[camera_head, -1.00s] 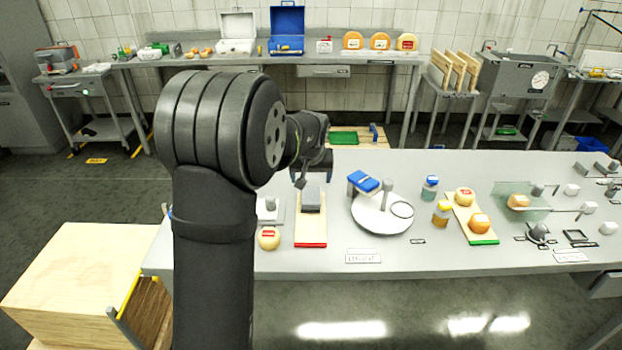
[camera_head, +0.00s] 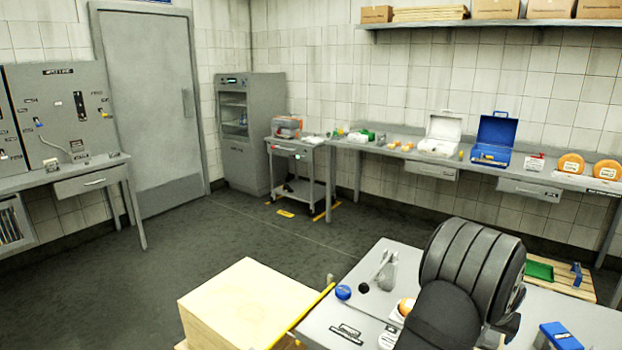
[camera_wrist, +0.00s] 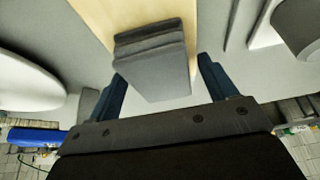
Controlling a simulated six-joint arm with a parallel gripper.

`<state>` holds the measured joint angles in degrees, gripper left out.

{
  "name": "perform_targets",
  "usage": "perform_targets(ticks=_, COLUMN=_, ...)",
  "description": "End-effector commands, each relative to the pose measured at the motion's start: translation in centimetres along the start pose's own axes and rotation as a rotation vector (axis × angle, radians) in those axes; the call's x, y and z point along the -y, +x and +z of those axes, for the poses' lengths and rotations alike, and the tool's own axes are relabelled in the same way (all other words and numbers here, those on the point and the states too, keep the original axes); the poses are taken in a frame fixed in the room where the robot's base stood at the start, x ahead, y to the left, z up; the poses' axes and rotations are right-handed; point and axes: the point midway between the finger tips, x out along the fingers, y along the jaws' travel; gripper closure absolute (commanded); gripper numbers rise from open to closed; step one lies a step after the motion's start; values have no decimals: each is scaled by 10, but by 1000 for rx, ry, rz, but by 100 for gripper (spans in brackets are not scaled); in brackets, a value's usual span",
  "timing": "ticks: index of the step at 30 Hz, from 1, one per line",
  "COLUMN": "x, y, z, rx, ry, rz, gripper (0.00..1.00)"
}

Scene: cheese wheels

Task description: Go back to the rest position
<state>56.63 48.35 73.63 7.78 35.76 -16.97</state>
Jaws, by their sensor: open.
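My gripper (camera_wrist: 160,72) shows in the wrist view with its two dark blue fingers apart. A grey block (camera_wrist: 155,75) with stepped layers sits on a pale wooden board (camera_wrist: 97,12); it appears between the fingers in the picture, with gaps at both sides. I cannot tell its distance from the fingers. In the head view my dark arm stands at the lower right over the grey worktable (camera_head: 385,295), and the gripper is hidden there.
A pale wooden box (camera_head: 245,300) stands left of the worktable. A wheeled cart (camera_head: 300,165) stands by the back wall. The floor between is clear.

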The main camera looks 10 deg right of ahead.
Motion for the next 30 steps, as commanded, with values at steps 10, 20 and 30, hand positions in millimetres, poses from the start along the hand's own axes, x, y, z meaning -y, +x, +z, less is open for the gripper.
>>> perform_targets(ticks=10, x=0, y=-25, z=-10, rx=0, ry=0, rz=0, gripper=22)
perform_targets(ticks=20, x=0, y=-25, z=-10, rx=1, ry=0, rz=0, gripper=22)
perform_targets(ticks=30, x=0, y=-16, z=-2, rx=-4, ry=0, rz=1, gripper=22)
